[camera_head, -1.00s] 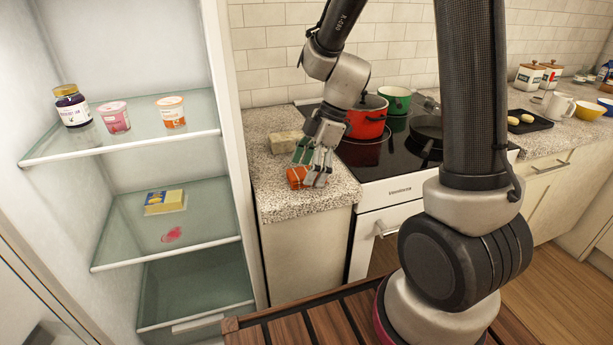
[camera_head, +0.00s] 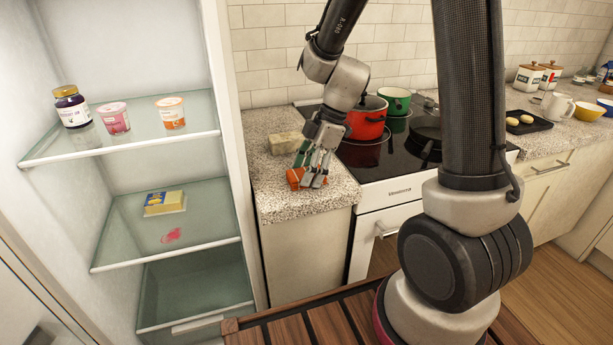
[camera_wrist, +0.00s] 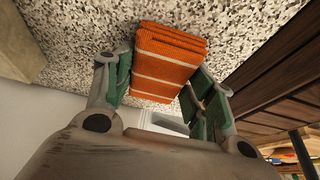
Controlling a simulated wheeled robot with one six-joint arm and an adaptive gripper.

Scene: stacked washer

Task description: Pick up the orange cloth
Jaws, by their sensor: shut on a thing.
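The orange cloth (camera_wrist: 168,62) is folded, with pale stripes, and lies at the front of the speckled counter (camera_head: 290,208). In the head view the orange cloth (camera_head: 294,176) is partly hidden by the fingers. My gripper (camera_head: 312,178) is down at the counter with its fingers around the cloth. In the wrist view my gripper (camera_wrist: 158,92) has its green-padded fingers on both sides of the cloth's near part, shut on it. I cannot tell whether the cloth is clear of the counter.
A beige block (camera_head: 286,143) sits behind the cloth. A red pot (camera_head: 367,118) and a green pot (camera_head: 396,101) stand on the black stove to the right. The open fridge's shelves (camera_head: 120,135) are at left, with jars and tubs.

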